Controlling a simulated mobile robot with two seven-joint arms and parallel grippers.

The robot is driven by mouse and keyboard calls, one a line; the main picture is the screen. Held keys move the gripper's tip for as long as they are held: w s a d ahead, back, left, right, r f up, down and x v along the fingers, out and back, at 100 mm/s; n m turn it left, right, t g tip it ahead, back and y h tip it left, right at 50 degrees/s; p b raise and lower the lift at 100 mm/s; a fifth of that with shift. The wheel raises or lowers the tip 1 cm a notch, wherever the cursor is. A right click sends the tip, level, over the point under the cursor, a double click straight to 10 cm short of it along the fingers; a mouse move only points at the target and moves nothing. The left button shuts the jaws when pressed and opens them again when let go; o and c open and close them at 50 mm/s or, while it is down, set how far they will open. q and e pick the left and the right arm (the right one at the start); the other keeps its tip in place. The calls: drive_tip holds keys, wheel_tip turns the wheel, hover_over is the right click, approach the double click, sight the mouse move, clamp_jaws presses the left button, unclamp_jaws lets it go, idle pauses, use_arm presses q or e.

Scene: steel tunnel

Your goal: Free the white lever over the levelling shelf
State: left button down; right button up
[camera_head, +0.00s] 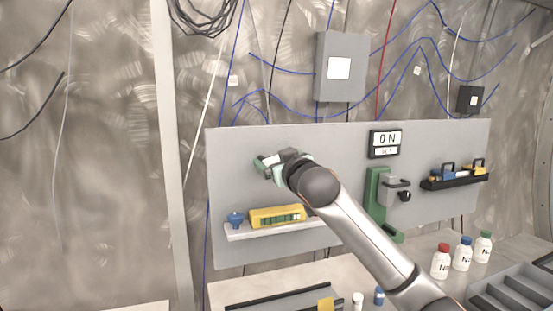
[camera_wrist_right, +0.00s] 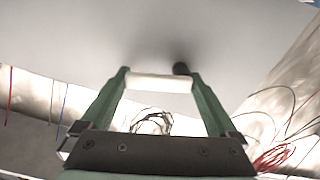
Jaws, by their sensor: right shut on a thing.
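The white lever (camera_wrist_right: 160,83) shows in the right wrist view as a short white bar lying across between the two green fingertips of my right gripper (camera_wrist_right: 158,80). The fingers are shut on it, one at each end. A dark round knob or pivot (camera_wrist_right: 181,68) sits behind its right end, close to the grey panel. In the head view my right gripper (camera_head: 271,163) is at the panel, above the levelling shelf (camera_head: 285,231); the gripper and arm largely hide the lever there. The shelf carries a yellow level (camera_head: 278,216) and a blue knobbed piece (camera_head: 235,219). My left gripper is not in view.
The grey panel (camera_head: 340,150) also carries an ON display (camera_head: 385,143), a green stand (camera_head: 376,190) and a black rack (camera_head: 455,180). Several bottles, including a red-capped one (camera_head: 440,262), and a grey tray (camera_head: 510,290) stand on the bench at right.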

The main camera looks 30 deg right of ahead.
drive_tip(key=shift+d, duration=0.1)
drive_tip(key=shift+c, duration=0.5)
drive_tip(key=shift+f+m+b, duration=0.25)
drive_tip(key=shift+m+b, duration=0.1)
drive_tip(key=shift+m, duration=0.55)
drive_tip(key=shift+d+f+m, duration=0.1)
drive_tip(key=shift+m, duration=0.7)
drive_tip(key=o, duration=1)
drive_tip(key=shift+s, duration=0.15)
